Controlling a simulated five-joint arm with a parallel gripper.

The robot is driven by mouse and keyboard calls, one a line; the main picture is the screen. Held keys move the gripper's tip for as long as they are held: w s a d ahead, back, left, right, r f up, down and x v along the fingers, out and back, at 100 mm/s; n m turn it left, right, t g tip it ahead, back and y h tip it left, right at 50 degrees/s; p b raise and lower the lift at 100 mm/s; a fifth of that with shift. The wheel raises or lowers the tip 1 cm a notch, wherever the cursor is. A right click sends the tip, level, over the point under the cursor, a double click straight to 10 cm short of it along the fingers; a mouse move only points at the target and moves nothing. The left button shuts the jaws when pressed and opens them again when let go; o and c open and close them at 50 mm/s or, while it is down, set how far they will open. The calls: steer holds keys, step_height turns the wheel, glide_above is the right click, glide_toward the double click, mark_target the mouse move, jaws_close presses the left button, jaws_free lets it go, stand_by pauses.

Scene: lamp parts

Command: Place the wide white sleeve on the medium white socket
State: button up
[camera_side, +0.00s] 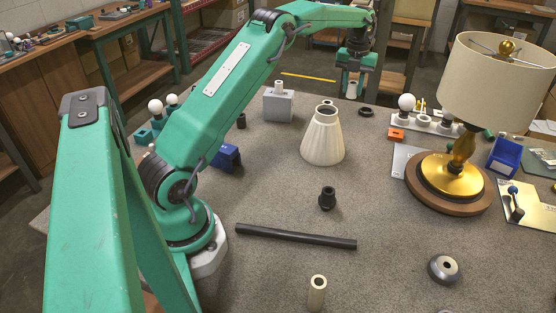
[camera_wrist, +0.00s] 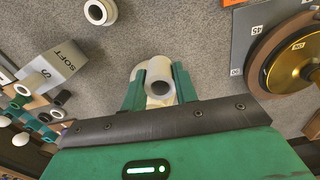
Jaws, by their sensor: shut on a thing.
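My gripper (camera_side: 353,85) is at the back of the table, in the air, its fingers shut on a white sleeve (camera_side: 352,91). A white socket (camera_side: 279,87) stands upright on a grey block (camera_side: 278,106), left of the gripper and apart from the sleeve. Whether this socket is the medium one I cannot tell.
A cream cone shade (camera_side: 322,140) stands in front of the gripper. A brass lamp (camera_side: 452,175) is at right. A black rod (camera_side: 296,236), a black fitting (camera_side: 327,198) and a cream tube (camera_side: 317,292) are in the foreground. A dark ring (camera_side: 367,112) lies near the gripper.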

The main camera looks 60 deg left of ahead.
steer(key=shift+a+f+m, duration=0.1)
steer(key=shift+a+m, duration=0.2)
steer(key=shift+a, duration=0.05)
glide_above(328, 101)
steer(key=f, duration=0.4)
steer(key=s+d+f, duration=0.1)
steer(key=f, duration=0.2)
steer(key=shift+f, duration=0.1)
steer(key=shift+f, duration=2.15)
jaws_close()
steer(key=o, duration=1)
jaws_free()
steer(key=shift+c, duration=0.2)
step_height(328, 101, up, 8)
